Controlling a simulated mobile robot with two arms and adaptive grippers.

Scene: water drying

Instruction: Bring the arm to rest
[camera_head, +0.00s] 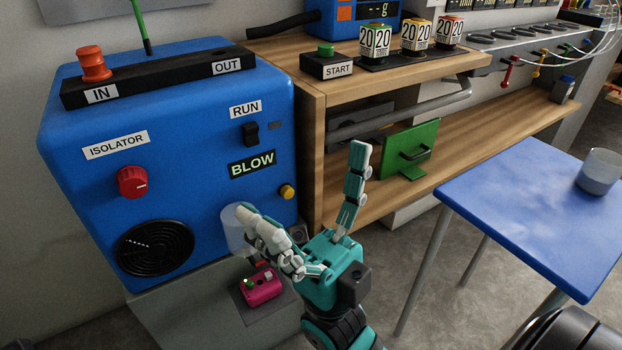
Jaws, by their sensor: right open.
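My right gripper (301,180) is teal with pale finger pads. It is open, its two fingers spread wide, with nothing visible between them. It is in front of the wooden bench and the right edge of the blue machine (205,190). A clear, cup-like piece (232,228) shows at the machine's lower right, partly hidden behind the left finger; I cannot tell whether they touch. My left gripper is not in view.
A blue-topped table (530,215) with a clear cup (598,172) stands at the right. The wooden bench (313,150) holds a START button box (325,65). A pink button box (261,287) sits low, left of my arm. Floor shows between bench and table.

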